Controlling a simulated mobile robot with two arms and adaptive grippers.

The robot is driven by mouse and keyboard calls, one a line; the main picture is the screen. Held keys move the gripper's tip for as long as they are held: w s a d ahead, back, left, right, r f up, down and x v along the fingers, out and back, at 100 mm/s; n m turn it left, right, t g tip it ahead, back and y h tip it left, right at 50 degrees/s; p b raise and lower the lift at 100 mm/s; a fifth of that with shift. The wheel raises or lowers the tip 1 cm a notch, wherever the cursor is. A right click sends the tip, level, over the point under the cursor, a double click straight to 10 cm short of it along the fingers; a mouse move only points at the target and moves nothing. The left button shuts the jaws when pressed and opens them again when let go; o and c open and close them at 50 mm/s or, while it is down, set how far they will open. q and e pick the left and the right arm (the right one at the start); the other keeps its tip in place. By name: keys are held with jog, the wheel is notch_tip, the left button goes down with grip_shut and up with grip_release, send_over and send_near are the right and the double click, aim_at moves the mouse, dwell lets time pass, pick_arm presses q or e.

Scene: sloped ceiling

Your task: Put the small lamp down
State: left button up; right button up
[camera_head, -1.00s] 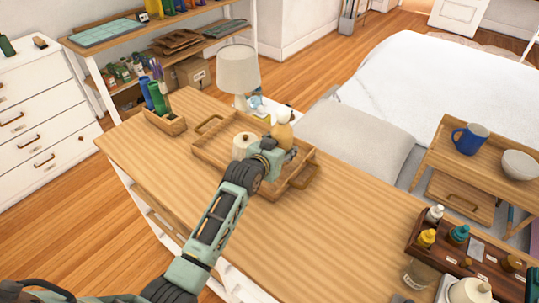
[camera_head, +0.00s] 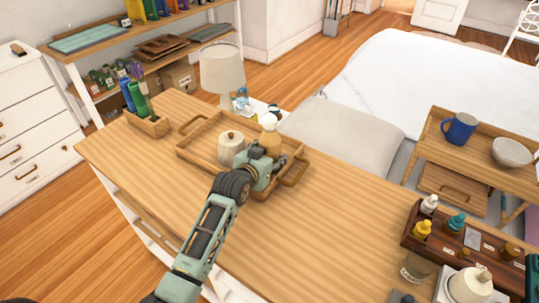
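A small lamp (camera_head: 270,143) with a tan body and a white top stands upright over the right part of a wooden tray (camera_head: 197,155). Its base is hidden behind my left gripper, so I cannot tell whether it touches the tray. My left gripper (camera_head: 272,164) is right at the near side of the lamp, low over the tray. Its fingers are mostly hidden, and I cannot tell whether they close on the lamp. My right gripper is out of view.
A ribbed white canister (camera_head: 231,150) stands in the tray, left of the small lamp. A larger table lamp (camera_head: 221,70) stands behind the tray. A pen holder (camera_head: 150,126) is at the left, and a dark bottle crate (camera_head: 450,243) is at the right. The desk's middle is clear.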

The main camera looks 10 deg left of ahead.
pick_arm(q)
jog(key=shift+r, duration=0.25)
jog(key=v, duration=1.2)
